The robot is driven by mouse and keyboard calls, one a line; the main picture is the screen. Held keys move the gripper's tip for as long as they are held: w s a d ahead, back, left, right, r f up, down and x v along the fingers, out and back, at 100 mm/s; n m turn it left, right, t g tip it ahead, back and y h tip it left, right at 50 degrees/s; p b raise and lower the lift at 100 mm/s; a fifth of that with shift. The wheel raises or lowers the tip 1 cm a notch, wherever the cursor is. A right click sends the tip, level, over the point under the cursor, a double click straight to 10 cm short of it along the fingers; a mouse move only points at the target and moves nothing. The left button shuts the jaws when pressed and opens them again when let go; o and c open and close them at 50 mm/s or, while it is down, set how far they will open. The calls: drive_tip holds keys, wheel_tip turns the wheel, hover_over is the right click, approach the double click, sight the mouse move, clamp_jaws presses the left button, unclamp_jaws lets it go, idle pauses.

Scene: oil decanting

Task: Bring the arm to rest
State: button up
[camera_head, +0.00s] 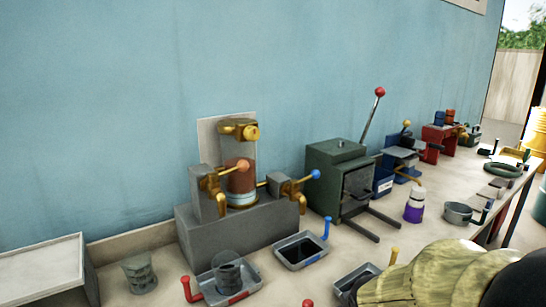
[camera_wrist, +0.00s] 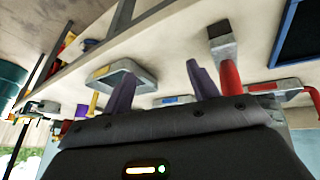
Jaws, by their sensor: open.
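My gripper (camera_wrist: 161,70) shows in the wrist view as two purple fingers standing apart, with nothing visible between them. The bench with trays lies beyond the fingers in that view. In the head view my arm, in a pale yellow cover, fills the lower right corner, and my fingers cannot be made out there. The decanting stand (camera_head: 240,222) is a grey block with a clear cylinder (camera_head: 240,175) holding brownish and pale layers between brass taps. A tray with a red handle (camera_head: 237,293) stands in front of it and holds a dark-looking glass vessel (camera_head: 227,270).
A blue-handled tray (camera_head: 301,252) and a yellow-handled tray (camera_head: 355,279) stand nearby. A green press (camera_head: 336,165) with a red-knobbed lever stands right of the stand. A purple-labelled bottle (camera_head: 414,206) and a round pan (camera_head: 458,212) follow. A glass beaker (camera_head: 140,274) stands at left.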

drive_tip(key=s+a+f+m+g, duration=0.1)
drive_tip(key=s+f+m+g, duration=0.25)
drive_tip(key=s, duration=0.45)
wheel_tip(320, 180, up, 15)
drive_tip(key=p, duration=1.5)
drive_tip(key=shift+w+f, duration=0.2)
drive_tip(key=shift+w, duration=0.2)
drive_tip(key=shift+t, duration=0.25)
drive_tip(key=shift+c, duration=0.2)
